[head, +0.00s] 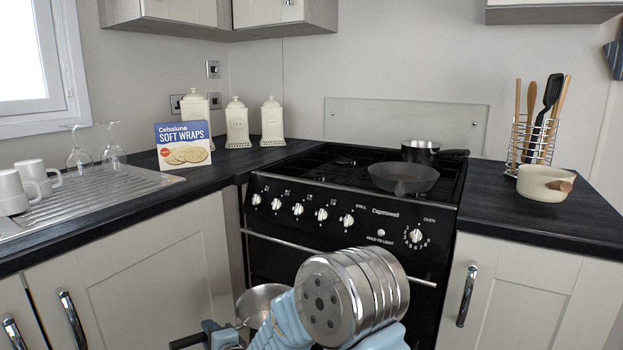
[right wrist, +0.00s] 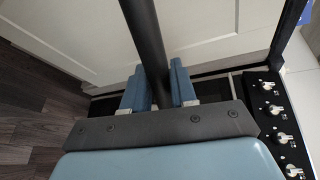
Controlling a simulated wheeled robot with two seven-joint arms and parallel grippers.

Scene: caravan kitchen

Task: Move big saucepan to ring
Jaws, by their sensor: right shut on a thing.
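The big saucepan (head: 262,299) is a silver metal pan, low in front of the cooker in the head view and partly hidden by my right arm. My right gripper (head: 216,334) is shut on its dark handle (head: 188,341). In the right wrist view the two blue fingers of the right gripper (right wrist: 160,92) close on the dark handle (right wrist: 147,40); the pan's body does not show there. The black hob (head: 310,172) has its left rings bare, below the pan's height in neither view clearly comparable. My left gripper is not in view.
A frying pan (head: 403,179) stands front right on the hob, with a dark small saucepan (head: 417,151) behind it. A cream pot (head: 544,184) and utensil rack (head: 532,143) stand on the right worktop. A wraps box (head: 184,145) stands left. The cooker front (head: 345,222) has protruding knobs.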

